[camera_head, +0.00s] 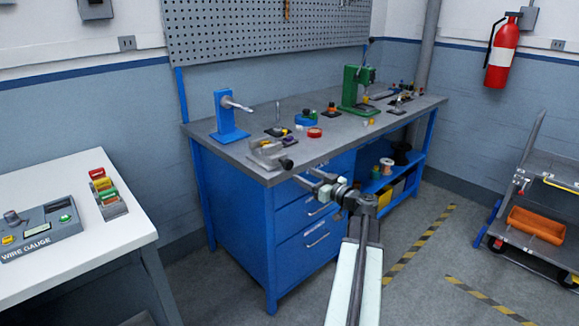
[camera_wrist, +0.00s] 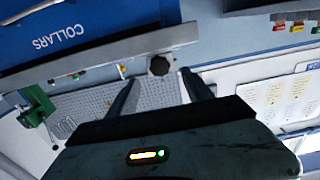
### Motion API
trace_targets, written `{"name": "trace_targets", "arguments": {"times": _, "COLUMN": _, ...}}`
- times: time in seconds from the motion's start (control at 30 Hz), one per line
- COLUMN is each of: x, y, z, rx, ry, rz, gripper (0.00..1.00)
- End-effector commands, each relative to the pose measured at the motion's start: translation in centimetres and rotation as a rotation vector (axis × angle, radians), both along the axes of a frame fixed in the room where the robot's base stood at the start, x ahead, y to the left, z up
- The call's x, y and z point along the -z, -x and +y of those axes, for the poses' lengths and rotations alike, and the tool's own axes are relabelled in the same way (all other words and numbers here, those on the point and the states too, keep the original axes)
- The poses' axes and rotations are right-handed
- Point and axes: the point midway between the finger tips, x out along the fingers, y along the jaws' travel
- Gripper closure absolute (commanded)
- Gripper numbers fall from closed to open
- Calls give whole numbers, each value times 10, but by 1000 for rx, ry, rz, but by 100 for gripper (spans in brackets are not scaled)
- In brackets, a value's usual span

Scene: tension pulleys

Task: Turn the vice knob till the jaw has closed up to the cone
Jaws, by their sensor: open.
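The grey vice (camera_head: 265,152) sits at the near left corner of the workbench. Its dark knob (camera_head: 287,163) sticks out past the bench's front edge. In the wrist view the knob (camera_wrist: 159,66) is a dark, lobed disc beyond my two fingers and roughly midway between their tips. My gripper (camera_head: 313,180) is open, in front of the bench and a little right of and below the knob in the head view. No contact with the knob shows. I cannot make out the cone or the gap at the jaw; they are too small here.
The grey bench top (camera_head: 240,145) carries a blue stand (camera_head: 228,118), a green press (camera_head: 355,90) and several small parts. Blue drawers (camera_head: 310,220) lie below. A white table (camera_head: 70,215) stands at left. A trolley (camera_head: 540,220) is at right, with open floor before it.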

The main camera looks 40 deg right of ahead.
Motion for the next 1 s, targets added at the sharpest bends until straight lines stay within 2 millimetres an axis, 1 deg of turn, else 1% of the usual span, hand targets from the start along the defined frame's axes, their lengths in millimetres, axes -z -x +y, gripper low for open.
{"name": "trace_targets", "arguments": {"times": 0.07, "x": -2, "y": 2, "z": -4, "rx": 8, "ry": 5, "rz": -8, "gripper": 41}}
{"name": "trace_targets", "arguments": {"times": 0.17, "x": -2, "y": -2, "z": -5, "rx": 8, "ry": 5, "rz": -7, "gripper": 41}}
{"name": "trace_targets", "arguments": {"times": 0.27, "x": -1, "y": -15, "z": -8, "rx": 9, "ry": 5, "rz": -6, "gripper": 41}}
{"name": "trace_targets", "arguments": {"times": 0.4, "x": -1, "y": -41, "z": -12, "rx": 11, "ry": 4, "rz": -6, "gripper": 41}}
{"name": "trace_targets", "arguments": {"times": 0.5, "x": -1, "y": -56, "z": -14, "rx": 13, "ry": 4, "rz": -6, "gripper": 41}}
{"name": "trace_targets", "arguments": {"times": 0.6, "x": -1, "y": -66, "z": -15, "rx": 16, "ry": 4, "rz": -5, "gripper": 41}}
{"name": "trace_targets", "arguments": {"times": 0.7, "x": -1, "y": -70, "z": -15, "rx": 17, "ry": 4, "rz": -5, "gripper": 41}}
{"name": "trace_targets", "arguments": {"times": 0.9, "x": -1, "y": -69, "z": -15, "rx": 18, "ry": 3, "rz": -5, "gripper": 41}}
{"name": "trace_targets", "arguments": {"times": 0.93, "x": -1, "y": -69, "z": -15, "rx": 18, "ry": 3, "rz": -5, "gripper": 44}}
{"name": "trace_targets", "arguments": {"times": 0.97, "x": -1, "y": -69, "z": -15, "rx": 18, "ry": 3, "rz": -5, "gripper": 52}}
{"name": "trace_targets", "arguments": {"times": 1.0, "x": -1, "y": -69, "z": -15, "rx": 18, "ry": 3, "rz": -5, "gripper": 63}}
